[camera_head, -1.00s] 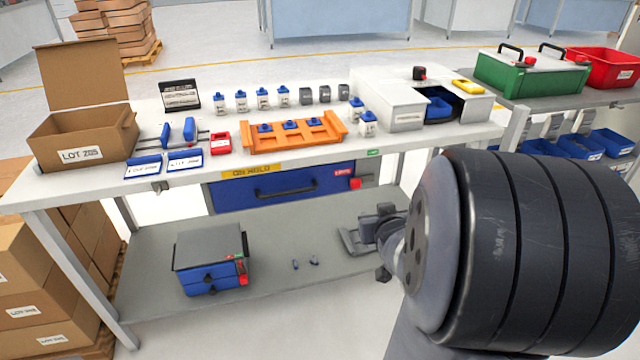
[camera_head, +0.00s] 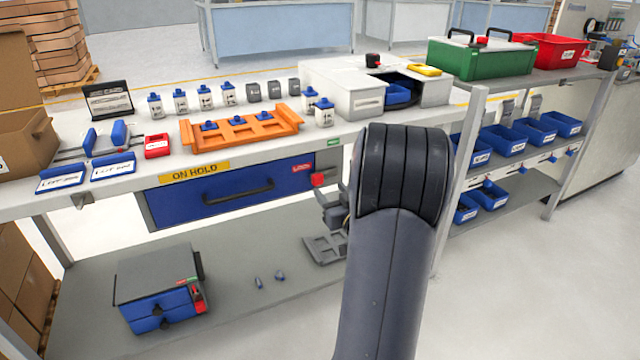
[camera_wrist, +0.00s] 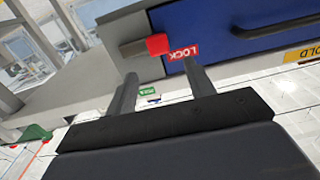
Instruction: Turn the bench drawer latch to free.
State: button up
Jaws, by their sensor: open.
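The drawer latch is a short grey bar with a red end (camera_head: 318,180) on the bench front, right of the blue drawer (camera_head: 165,205). Its red end (camera_wrist: 157,44) lies beside the red LOCK label (camera_wrist: 183,52) in the wrist view. The green label (camera_head: 333,141) is on the bench edge above, and shows between my fingers in the wrist view (camera_wrist: 148,91). My gripper (camera_wrist: 160,68) is open and empty, its two fingertips apart and just short of the red end. In the head view my arm hides most of the gripper.
The drawer has a dark handle (camera_head: 238,192) and a yellow ON HOLD label (camera_head: 194,172). The bench top above carries an orange rack (camera_head: 240,132) and a white box (camera_head: 340,80). A blue drawer unit (camera_head: 160,290) stands on the lower shelf (camera_head: 235,315). A bench leg (camera_head: 462,150) is to the right.

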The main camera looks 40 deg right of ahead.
aim_at(319, 178)
jog(key=x, duration=0.6)
jog(key=shift+w+b, duration=0.1)
jog(key=shift+b, duration=0.25)
grip_shut()
